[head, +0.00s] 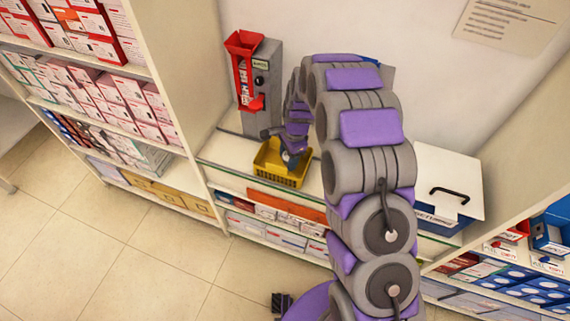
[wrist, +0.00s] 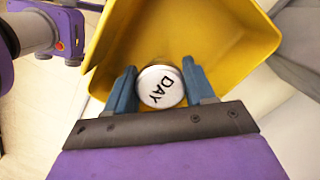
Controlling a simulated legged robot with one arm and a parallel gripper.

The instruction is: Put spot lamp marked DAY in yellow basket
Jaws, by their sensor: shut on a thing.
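The spot lamp (wrist: 160,87) shows in the wrist view as a round white face marked DAY. My gripper (wrist: 162,88) is shut on it, with a blue finger on each side. The yellow basket (wrist: 240,28) lies behind the lamp in that view, its inside facing the camera. In the head view the yellow basket (head: 281,175) stands on a light counter, and my gripper (head: 293,156) is at its opening. The lamp cannot be made out in the head view. I cannot tell whether the lamp touches the basket floor.
A grey device with a red chute (head: 246,75) stands behind the basket. A white box with a black handle (head: 447,188) is at the right on the counter. Shelves of boxes (head: 110,92) stand at the left, and more shelves (head: 520,270) at the right. My arm hides the counter's middle.

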